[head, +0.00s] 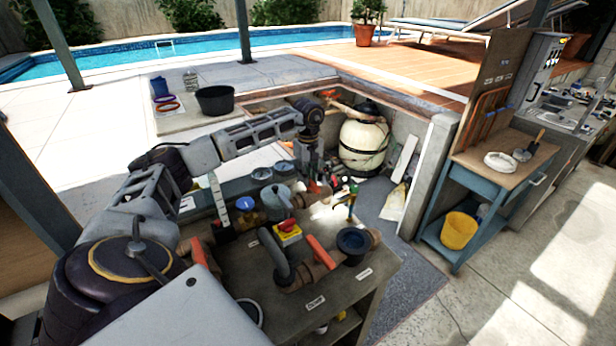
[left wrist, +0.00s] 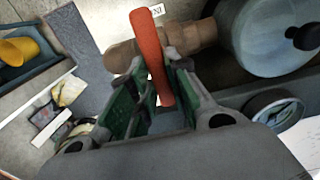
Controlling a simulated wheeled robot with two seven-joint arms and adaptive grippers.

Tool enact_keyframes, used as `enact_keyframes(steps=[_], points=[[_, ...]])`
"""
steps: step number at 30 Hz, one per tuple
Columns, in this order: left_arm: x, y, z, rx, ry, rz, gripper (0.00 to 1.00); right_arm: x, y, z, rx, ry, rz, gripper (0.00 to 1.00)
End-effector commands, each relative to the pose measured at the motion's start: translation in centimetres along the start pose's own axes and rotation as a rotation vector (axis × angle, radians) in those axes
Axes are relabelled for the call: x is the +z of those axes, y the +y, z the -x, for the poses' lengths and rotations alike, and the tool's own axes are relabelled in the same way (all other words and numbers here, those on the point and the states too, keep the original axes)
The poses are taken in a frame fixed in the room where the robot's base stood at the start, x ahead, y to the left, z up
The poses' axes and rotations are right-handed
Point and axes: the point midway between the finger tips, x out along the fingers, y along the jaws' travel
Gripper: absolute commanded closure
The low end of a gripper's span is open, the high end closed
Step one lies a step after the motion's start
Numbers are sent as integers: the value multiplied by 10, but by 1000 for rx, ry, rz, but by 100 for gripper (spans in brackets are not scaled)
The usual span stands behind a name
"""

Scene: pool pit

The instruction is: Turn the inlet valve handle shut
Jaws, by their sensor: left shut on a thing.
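The inlet valve handle (left wrist: 147,45) is an orange-red lever on a brown pipe valve (left wrist: 122,55), beside a small white label that seems to read "IN" in the left wrist view. My left gripper (left wrist: 155,82) is shut on this handle, with its green-padded fingers on either side of the lever. In the head view my left gripper (head: 310,174) points down behind the bench, and a bit of the orange-red handle (head: 313,186) shows just below it. The fingers hide part of the handle's length. My right gripper is not in view.
A grey pump (head: 277,199) stands left of the gripper, and a tall cream tank (head: 363,142) stands behind it. In front, a bench carries another orange lever (head: 321,251), a red-and-yellow switch (head: 287,229) and a black-capped pipe (head: 353,242). A blue cart (head: 465,185) stands at right.

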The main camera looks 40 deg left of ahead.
Motion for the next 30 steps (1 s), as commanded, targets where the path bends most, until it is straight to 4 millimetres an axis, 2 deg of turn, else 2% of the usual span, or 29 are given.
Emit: enact_keyframes(steps=[3, 4, 9, 22, 30], points=[[-1, 1, 2, 5, 2, -1, 100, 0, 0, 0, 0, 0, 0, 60], [-1, 1, 2, 5, 2, -1, 80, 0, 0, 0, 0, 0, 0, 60], [0, 0, 1, 3, 1, -1, 61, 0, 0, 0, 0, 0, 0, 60], [0, 0, 4, 2, 1, 0, 61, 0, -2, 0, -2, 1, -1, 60], [0, 1, 27, 4, 1, 0, 61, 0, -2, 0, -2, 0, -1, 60]])
